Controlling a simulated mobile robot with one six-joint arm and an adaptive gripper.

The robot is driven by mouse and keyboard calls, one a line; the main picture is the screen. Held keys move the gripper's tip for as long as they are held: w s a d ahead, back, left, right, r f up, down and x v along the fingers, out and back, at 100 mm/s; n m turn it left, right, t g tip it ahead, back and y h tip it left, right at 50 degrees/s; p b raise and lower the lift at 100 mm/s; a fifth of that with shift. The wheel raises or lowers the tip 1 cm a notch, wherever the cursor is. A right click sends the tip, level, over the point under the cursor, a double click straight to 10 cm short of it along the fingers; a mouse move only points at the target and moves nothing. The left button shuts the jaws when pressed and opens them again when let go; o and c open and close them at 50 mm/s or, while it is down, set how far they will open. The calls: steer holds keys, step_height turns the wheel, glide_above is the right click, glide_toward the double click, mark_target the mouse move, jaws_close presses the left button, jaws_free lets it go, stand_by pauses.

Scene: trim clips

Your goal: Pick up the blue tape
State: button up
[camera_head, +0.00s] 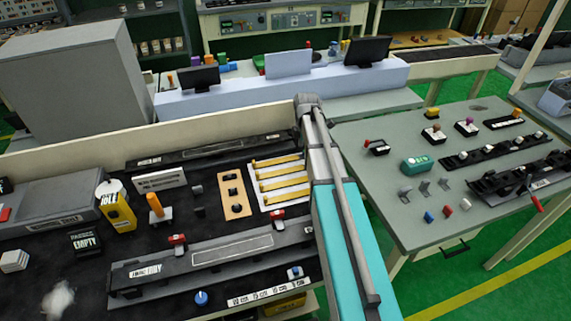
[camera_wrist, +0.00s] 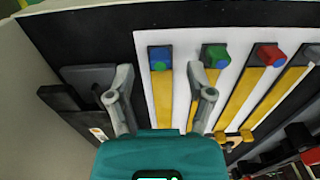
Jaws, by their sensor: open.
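The blue-ended strip (camera_wrist: 160,62), which I take for the blue tape, is yellow with a blue block at its end. It lies on a white board (camera_wrist: 185,52) beside similar strips with a green end (camera_wrist: 214,54) and a red end (camera_wrist: 268,55). My gripper (camera_wrist: 160,78) is open and empty, with one finger on each side of the blue-ended strip in the picture. I cannot tell the height gap. My gripper's teal body hides the strip's lower part. In the head view, the white board (camera_head: 255,186) with yellow strips lies just left of my arm.
A tan panel with dark knobs (camera_head: 234,190) lies left of the board. A long grey fixture with red clips (camera_head: 215,255) lies in front. A grey table (camera_head: 385,200) with small parts is to the right.

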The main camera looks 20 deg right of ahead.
steer(key=shift+f+b, duration=0.7)
steer(key=shift+f, duration=0.3)
jaws_close()
